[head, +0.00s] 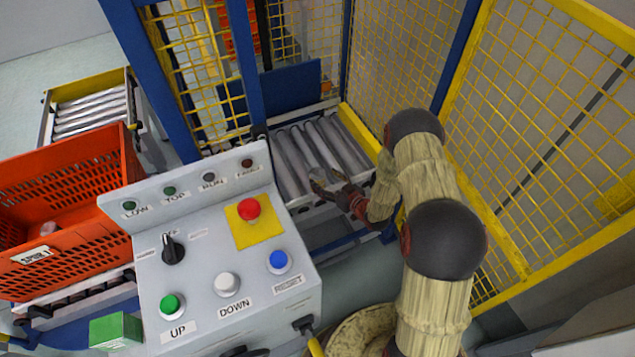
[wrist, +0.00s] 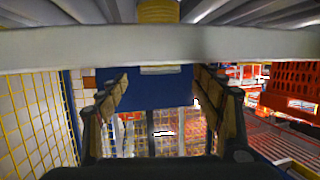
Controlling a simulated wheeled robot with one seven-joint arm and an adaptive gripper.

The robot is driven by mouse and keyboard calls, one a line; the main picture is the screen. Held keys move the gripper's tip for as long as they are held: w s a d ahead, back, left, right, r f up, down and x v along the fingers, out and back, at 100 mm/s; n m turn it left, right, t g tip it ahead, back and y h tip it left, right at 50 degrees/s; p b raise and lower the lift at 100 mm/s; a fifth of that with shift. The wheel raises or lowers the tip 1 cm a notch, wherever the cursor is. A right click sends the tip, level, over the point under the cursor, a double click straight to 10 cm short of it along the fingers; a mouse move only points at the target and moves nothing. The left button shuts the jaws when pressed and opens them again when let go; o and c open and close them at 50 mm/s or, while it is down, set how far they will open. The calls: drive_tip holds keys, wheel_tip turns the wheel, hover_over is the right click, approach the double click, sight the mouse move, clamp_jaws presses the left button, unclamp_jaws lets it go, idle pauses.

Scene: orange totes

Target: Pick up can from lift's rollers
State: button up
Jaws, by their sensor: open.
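My gripper (head: 322,184) is over the near part of the lift's rollers (head: 293,160) in the head view. Its two fingers are spread apart in the wrist view (wrist: 160,82), with nothing gripped between them. A yellow ribbed round thing (wrist: 158,11), which looks like the can, stands at the top edge of the wrist view among the rollers, beyond a pale frame bar (wrist: 60,48). It is roughly centred between the fingers and apart from them. Only part of it shows. In the head view I cannot make out the can, which may be hidden by my gripper.
A yellow mesh fence (head: 560,150) stands right of the rollers, with blue posts (head: 245,70) at the back left. A grey control box (head: 215,255) with buttons fills the front. An orange tote (head: 60,185) sits at the left on another conveyor.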

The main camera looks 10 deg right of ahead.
sight(319, 174)
drive_tip(key=b+x, duration=0.1)
drive_tip(key=x, duration=0.4)
drive_tip(key=shift+w+a+f+b, duration=0.1)
drive_tip(key=shift+w+f+b, duration=0.05)
drive_tip(key=shift+b, duration=0.25)
drive_tip(key=shift+c, duration=0.4)
drive_tip(key=c, duration=1.5)
